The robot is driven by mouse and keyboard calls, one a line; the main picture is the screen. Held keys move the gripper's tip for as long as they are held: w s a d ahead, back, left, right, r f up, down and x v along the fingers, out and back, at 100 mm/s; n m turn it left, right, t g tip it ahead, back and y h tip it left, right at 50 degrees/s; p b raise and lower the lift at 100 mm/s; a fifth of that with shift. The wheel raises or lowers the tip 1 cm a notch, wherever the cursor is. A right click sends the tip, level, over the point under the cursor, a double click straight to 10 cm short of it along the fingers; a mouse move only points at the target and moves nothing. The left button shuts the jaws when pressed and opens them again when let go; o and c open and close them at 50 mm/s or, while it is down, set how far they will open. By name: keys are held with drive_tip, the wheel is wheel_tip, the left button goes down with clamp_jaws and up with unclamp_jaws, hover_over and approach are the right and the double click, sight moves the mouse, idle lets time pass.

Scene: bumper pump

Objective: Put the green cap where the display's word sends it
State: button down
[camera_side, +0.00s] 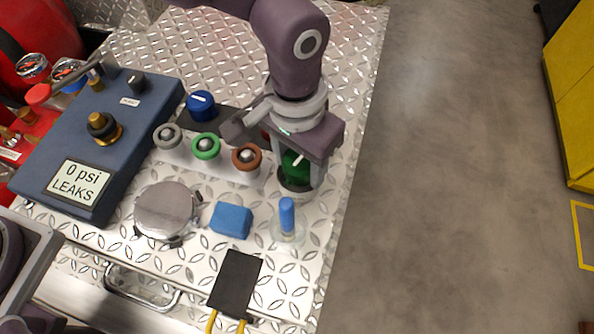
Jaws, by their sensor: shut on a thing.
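My gripper (298,176) is at the right part of the diamond-plate deck, pointing down, its fingers around the green cap (293,163). A dark round piece (294,184) shows just under the cap; I cannot tell whether they touch. The display (80,184) on the blue console reads "0 psi LEAKS". To the left of my gripper, a pale strip holds a grey ring (167,136), a green ring (206,146) and a brown ring (247,156), each with a metallic centre. A blue cap (200,104) sits behind them on a dark strip. My wrist hides part of that strip.
In front stand a round metal plate (166,210) with clamps, a blue block (231,220), a clear bottle with a blue top (287,218) and a black pad (235,282) with yellow handles. The console (150,92) fills the left. The deck's right edge drops to the floor.

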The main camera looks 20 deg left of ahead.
sight(297, 188)
drive_tip(key=f, duration=0.4)
drive_tip(key=shift+s+a+f, duration=0.1)
drive_tip(key=shift+s+a, duration=0.1)
drive_tip(key=shift+s, duration=0.1)
drive_tip(key=shift+s+d+f, duration=0.1)
drive_tip(key=shift+f, duration=0.45)
drive_tip(key=c, duration=0.6)
unclamp_jaws()
drive_tip(key=r, duration=1.2)
drive_tip(key=shift+w+d+r, duration=0.15)
drive_tip(key=shift+w+r, duration=0.3)
drive_tip(key=shift+r, duration=0.35)
drive_tip(key=s+a+r+n+t+h, duration=0.1)
drive_tip(key=a+r, duration=0.5)
drive_tip(key=a, duration=0.4)
drive_tip(key=a+r+n+t, duration=0.1)
drive_tip(key=a+r, duration=0.6)
drive_tip(key=a, duration=0.3)
drive_tip(key=s+a+t, duration=0.1)
drive_tip(key=s+a, duration=0.3)
drive_tip(key=s+a+f+n+t+y, duration=0.1)
drive_tip(key=s+a, duration=0.3)
drive_tip(key=s+a+f+n+t, duration=0.1)
drive_tip(key=s+a, duration=0.4)
drive_tip(key=shift+f, duration=0.15)
